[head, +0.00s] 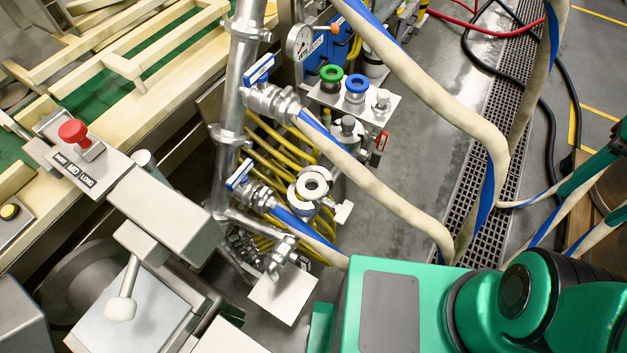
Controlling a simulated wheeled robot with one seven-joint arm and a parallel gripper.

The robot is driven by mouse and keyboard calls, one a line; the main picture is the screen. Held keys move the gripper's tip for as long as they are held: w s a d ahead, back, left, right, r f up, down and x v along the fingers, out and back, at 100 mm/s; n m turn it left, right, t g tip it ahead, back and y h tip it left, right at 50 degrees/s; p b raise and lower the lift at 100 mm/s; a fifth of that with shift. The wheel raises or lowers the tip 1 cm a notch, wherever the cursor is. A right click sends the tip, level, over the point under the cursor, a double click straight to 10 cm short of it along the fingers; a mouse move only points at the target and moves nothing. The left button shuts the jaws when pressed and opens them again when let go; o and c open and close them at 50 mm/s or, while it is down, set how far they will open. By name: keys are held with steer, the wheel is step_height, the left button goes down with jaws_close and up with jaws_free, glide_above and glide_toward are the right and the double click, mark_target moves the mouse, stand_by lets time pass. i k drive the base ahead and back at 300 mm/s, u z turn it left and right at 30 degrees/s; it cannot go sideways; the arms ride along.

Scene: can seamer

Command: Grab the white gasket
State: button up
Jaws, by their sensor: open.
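My gripper is not in view; only green parts of my own body show at the lower right.
Thick white-and-blue hoses (435,105) cross in front of the right side and run down past the ring. Yellow coiled tubes (265,150), a steel pipe (234,110) and valves crowd its left. A machine with a red knob (73,132) stands left. Grey floor (415,165) lies right.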

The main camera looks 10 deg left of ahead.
mark_target(315, 176)
steer(key=u, duration=0.5)
steer(key=k, duration=1.85)
steer(key=z, duration=0.55)
steer(key=i, duration=1.05)
steer(key=u, duration=0.05)
